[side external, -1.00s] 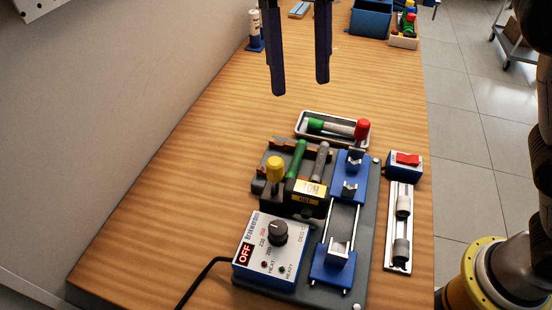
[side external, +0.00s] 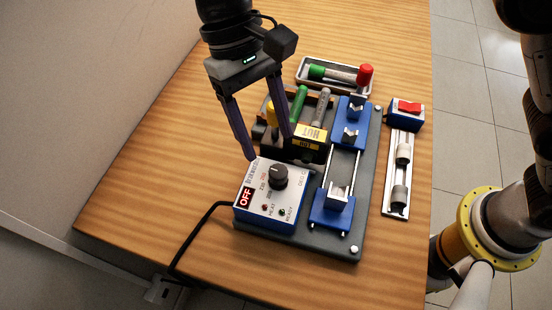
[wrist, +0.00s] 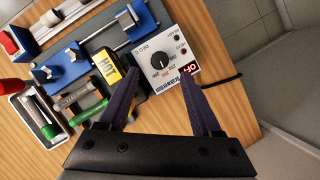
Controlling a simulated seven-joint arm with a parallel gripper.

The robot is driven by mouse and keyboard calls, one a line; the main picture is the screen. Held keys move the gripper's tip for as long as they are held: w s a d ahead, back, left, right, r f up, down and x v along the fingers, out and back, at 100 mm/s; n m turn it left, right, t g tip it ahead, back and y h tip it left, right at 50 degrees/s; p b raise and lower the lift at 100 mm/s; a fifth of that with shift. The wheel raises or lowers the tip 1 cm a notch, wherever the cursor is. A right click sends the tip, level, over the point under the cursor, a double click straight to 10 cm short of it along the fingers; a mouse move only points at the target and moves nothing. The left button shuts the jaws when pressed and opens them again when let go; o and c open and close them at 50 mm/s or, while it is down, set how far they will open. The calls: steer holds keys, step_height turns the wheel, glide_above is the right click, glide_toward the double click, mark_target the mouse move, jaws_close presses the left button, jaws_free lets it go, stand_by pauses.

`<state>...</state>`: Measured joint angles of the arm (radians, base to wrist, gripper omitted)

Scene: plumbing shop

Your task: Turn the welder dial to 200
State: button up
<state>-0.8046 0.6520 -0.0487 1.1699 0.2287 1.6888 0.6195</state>
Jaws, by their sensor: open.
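The welder control box (side external: 270,205) is white-faced with blue sides and sits at the front left of a grey base. Its round black dial (side external: 278,174) stands up from the face, with temperature numbers around it too small to read surely. A red display (side external: 244,198) reads OFF. My gripper (side external: 270,156) is open and empty, with its fingers pointing down at the back edge of the box. In the wrist view the dial (wrist: 159,61) shows just beyond and between the fingertips (wrist: 162,76), and no contact is visible.
A heater block with a yellow HOT label (side external: 311,138) stands just behind the box. Blue clamps (side external: 333,206) on rails lie to the right. A tray (side external: 306,85) holds coloured-handled tools. A black cable (side external: 185,251) leaves the box leftward. The left wooden bench is clear.

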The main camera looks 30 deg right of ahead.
mark_target(278, 171)
steer(key=x, duration=0.6)
steer(key=shift+s+f, duration=0.1)
steer(key=shift+f, duration=0.1)
jaws_close()
